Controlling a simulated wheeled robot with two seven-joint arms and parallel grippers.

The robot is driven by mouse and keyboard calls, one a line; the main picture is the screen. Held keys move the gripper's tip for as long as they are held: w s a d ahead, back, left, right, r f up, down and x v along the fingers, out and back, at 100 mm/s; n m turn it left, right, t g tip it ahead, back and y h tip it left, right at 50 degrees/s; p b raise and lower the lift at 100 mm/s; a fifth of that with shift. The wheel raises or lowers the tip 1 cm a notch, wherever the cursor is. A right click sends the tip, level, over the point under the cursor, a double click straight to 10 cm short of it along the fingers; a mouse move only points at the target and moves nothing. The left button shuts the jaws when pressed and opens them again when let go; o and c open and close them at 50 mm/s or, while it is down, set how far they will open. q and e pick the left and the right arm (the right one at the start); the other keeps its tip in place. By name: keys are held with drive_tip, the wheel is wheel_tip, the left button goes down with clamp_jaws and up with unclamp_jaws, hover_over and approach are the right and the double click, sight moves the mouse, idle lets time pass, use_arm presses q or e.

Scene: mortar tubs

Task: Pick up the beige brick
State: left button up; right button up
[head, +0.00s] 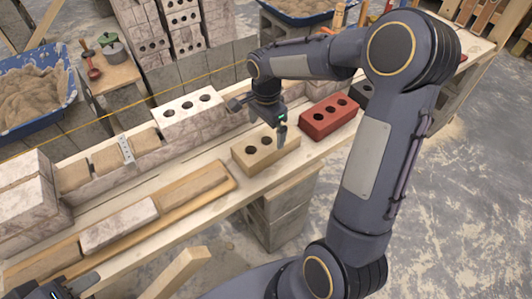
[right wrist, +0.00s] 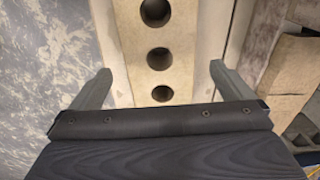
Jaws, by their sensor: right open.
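The beige brick (head: 258,161) with three round holes lies on the plank in the head view. My right gripper (head: 281,137) hangs just above its right part, pointing down. In the right wrist view the beige brick (right wrist: 177,60) runs lengthwise between the two open fingers (right wrist: 160,75), one on each side, with room on both sides. Nothing is held. The near end of the brick is hidden behind the gripper body. My left gripper (head: 78,284) shows only partly at the bottom left corner, far from the brick.
A red brick (head: 324,125) and a dark brick (head: 365,91) lie to the right on the same plank. A whitish holed brick (head: 188,122) sits on the wall behind. A wooden tray (head: 206,190) lies to the left. A yellow string line (head: 107,99) runs behind.

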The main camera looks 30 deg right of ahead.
sight(266, 140)
wheel_tip(266, 140, down, 8)
drive_tip(key=shift+r+b, duration=0.1)
drive_tip(key=shift+b, duration=0.6)
drive_tip(key=c, duration=1.8)
drive_tip(key=shift+w+r, duration=0.1)
drive_tip(key=shift+r, duration=0.05)
drive_tip(key=shift+c, duration=0.6)
drive_tip(key=shift+r, duration=0.1)
